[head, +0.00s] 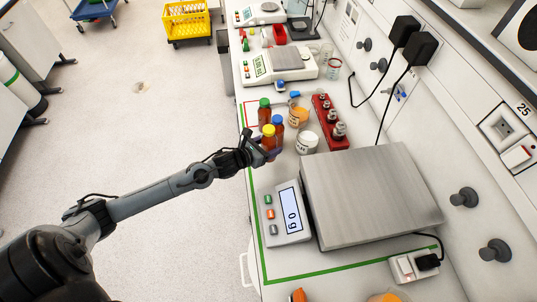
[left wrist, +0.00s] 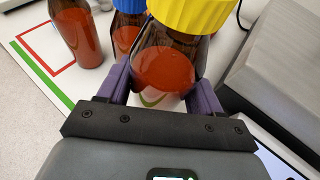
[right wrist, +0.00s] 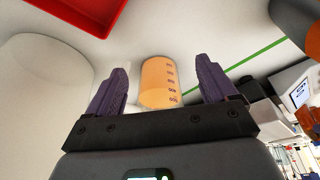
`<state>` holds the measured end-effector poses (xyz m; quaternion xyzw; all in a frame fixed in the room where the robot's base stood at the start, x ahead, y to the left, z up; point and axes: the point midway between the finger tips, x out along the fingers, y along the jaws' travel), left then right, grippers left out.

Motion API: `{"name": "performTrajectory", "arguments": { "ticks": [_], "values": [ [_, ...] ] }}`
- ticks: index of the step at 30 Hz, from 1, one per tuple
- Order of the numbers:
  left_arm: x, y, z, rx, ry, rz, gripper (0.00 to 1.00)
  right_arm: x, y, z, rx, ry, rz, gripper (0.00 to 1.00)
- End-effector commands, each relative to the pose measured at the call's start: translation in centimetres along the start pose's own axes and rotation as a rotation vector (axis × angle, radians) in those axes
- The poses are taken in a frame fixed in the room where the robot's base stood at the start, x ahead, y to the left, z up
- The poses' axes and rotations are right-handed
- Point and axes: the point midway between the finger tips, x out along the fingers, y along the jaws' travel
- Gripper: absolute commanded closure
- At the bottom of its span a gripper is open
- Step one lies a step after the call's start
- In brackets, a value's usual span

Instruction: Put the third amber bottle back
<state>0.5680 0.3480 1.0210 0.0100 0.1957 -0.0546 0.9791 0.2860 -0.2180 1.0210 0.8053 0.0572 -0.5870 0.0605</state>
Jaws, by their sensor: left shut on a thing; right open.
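Three amber bottles with red-brown contents stand close together by the bench's left edge: one green-capped (head: 264,112), one blue-capped (head: 277,124), one yellow-capped (head: 268,138). My left gripper (head: 261,149) is shut on the yellow-capped bottle. In the left wrist view this bottle (left wrist: 165,65) sits upright between the purple fingers, with the blue-capped one (left wrist: 127,38) close behind it and another amber bottle (left wrist: 76,35) to the left. I cannot tell whether the held bottle touches the bench. My right gripper (right wrist: 159,70) is open and empty, outside the head view.
A beaker of orange liquid (head: 298,117), a white tub (head: 307,142) and a red rack (head: 329,122) stand right of the bottles. A large scale (head: 365,190) reading 0 g lies nearer. An orange-filled beaker (right wrist: 158,85) appears beyond my right fingers. A red outline (left wrist: 45,48) marks the bench.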

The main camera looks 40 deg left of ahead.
Motion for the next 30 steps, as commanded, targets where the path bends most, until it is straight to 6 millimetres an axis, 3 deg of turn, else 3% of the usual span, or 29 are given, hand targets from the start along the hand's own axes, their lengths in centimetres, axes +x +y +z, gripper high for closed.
{"name": "performTrajectory", "arguments": {
  "ticks": [15, 28, 29, 30],
  "values": [
    [1.8, 0.0, -4.1, -0.001, -0.003, 0.001, 0.82, 0.0, 0.2, 0.1, -0.007, -0.001, 0.006, 0.14],
    [2.0, 0.0, -4.7, 0.001, -0.003, 0.001, 0.82, 0.3, 0.1, 0.1, -0.005, 0.000, 0.004, 0.14],
    [2.0, 0.0, -4.7, 0.001, -0.001, 0.001, 0.32, 0.2, 0.1, 0.1, -0.004, 0.000, 0.004, 0.14],
    [2.0, 0.0, -4.7, 0.001, -0.001, 0.001, 0.26, 0.2, 0.1, 0.1, -0.004, 0.000, 0.003, 0.14]
  ]
}}
